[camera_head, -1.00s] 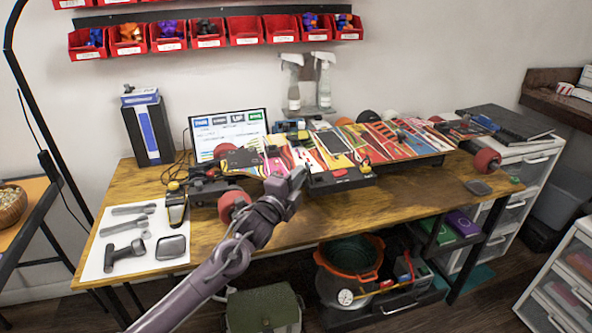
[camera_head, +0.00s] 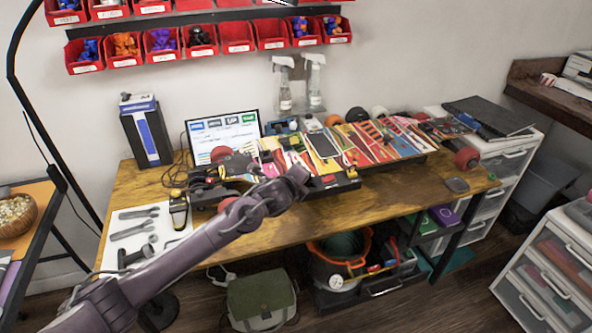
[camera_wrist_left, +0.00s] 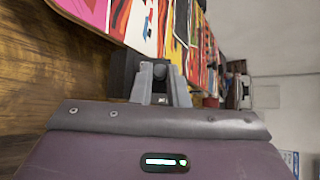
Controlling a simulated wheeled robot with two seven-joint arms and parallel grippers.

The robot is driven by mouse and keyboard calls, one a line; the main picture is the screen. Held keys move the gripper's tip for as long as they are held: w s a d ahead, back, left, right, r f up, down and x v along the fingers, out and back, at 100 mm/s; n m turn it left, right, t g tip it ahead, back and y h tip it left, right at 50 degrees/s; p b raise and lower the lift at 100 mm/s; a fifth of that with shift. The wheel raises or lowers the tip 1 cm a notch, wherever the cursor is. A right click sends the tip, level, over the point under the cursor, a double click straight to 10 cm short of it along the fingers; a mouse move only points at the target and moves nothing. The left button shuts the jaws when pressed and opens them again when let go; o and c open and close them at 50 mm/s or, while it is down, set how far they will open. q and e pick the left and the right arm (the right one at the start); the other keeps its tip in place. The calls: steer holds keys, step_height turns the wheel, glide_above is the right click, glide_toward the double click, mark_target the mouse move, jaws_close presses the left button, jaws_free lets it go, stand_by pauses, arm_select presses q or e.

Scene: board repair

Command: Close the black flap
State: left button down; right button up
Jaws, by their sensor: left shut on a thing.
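My left gripper (camera_head: 299,178) reaches in from the left to the front edge of the colourful skateboard deck (camera_head: 378,142). Its fingers (camera_wrist_left: 162,84) show in the left wrist view, shut on a small black part (camera_wrist_left: 122,74) beside the deck. This part looks like the black flap, but the gripper hides most of it in the head view. A black box with a red mark (camera_head: 334,181) sits just right of the gripper, at the deck's front edge. I cannot tell the flap's exact angle. My right gripper is not in view.
Red bins (camera_head: 238,38) hang above. A red wheel (camera_head: 467,158) is at the board's right end.

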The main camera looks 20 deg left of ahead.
mark_target(312, 178)
arm_select(q)
steer(key=shift+w+d+r+m+g+y+p, duration=0.25)
steer(key=shift+w+d+m+g+y+p, duration=0.25)
steer(key=shift+m+g+y+p, duration=0.3)
steer(key=shift+w+d+f+m+g+y+p, duration=0.1)
steer(key=shift+w+d+m+g+y+p, duration=0.05)
steer(key=shift+d+m+g+y+p, duration=0.2)
steer(key=shift+w+d+f+m+g+y+p, duration=0.1)
steer(key=shift+d+m+g+y, duration=0.1)
steer(key=shift+g+y, duration=0.25)
steer(key=shift+w+d+f+m+g+y, duration=0.3)
steer(key=shift+d+m+g+y, duration=0.15)
steer(key=shift+y, duration=0.25)
steer(key=shift+w+d+f+m+g+y+b, duration=0.15)
steer(key=shift+d+f+m+g+y+b, duration=0.2)
steer(key=shift+m+g+y+b, duration=0.35)
steer(key=shift+f, duration=0.15)
steer(key=c, duration=1.7)
jaws_free()
steer(key=v, duration=0.7)
steer(key=shift+d+r+p, duration=0.25)
steer(key=shift+p, duration=0.05)
